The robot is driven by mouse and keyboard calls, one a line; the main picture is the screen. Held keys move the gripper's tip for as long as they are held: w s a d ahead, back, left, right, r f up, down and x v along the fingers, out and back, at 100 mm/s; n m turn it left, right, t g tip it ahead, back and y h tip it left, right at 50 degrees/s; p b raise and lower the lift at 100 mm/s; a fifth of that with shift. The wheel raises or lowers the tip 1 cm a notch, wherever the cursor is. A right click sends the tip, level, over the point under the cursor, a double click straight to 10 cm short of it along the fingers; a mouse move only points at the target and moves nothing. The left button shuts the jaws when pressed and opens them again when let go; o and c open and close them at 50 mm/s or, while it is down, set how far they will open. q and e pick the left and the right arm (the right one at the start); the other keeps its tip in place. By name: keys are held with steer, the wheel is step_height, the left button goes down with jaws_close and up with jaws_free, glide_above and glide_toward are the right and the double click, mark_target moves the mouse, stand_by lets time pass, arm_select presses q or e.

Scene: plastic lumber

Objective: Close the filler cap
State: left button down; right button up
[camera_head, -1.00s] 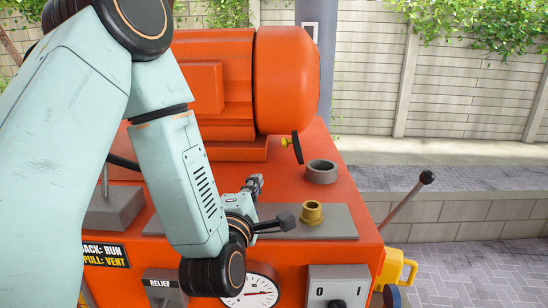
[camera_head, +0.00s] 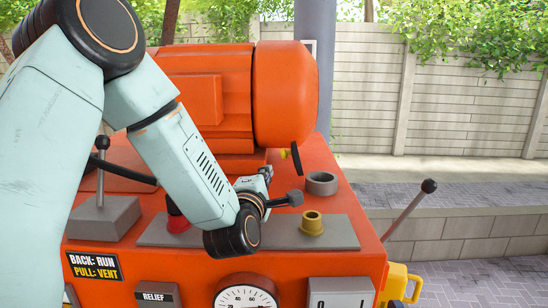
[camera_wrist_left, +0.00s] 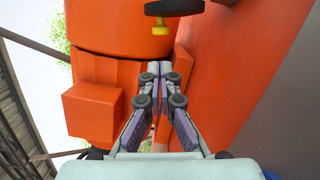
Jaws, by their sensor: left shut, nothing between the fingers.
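The filler cap (camera_head: 296,158) appears to be the dark disc with a yellow knob, standing nearly upright on the orange machine. It is beside the open grey ring-shaped neck (camera_head: 321,183), apart from its mouth. The cap also shows in the left wrist view (camera_wrist_left: 173,7), edge-on at the top, with its yellow knob below. My left gripper (camera_head: 267,173) is shut and empty, left of the cap and slightly lower in the picture. Its closed fingertips (camera_wrist_left: 160,68) show in the left wrist view, apart from the knob. My right gripper is out of view.
A brass neck (camera_head: 312,224) stands on the grey plate in front of the ring. The orange motor housing (camera_head: 285,95) rises behind the cap. Levers (camera_head: 410,208) stand at the right and left. A red knob (camera_head: 177,218) is partly behind my arm.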

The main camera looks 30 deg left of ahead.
arm_select(q)
steer(key=p+x, duration=0.1)
steer(key=x, duration=0.7)
steer(key=shift+w+r, duration=0.1)
steer(key=shift+w, duration=0.15)
steer(key=shift+w+a+p, duration=0.3)
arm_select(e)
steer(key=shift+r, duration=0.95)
arm_select(q)
steer(key=shift+d, duration=0.15)
steer(key=shift+w, duration=0.25)
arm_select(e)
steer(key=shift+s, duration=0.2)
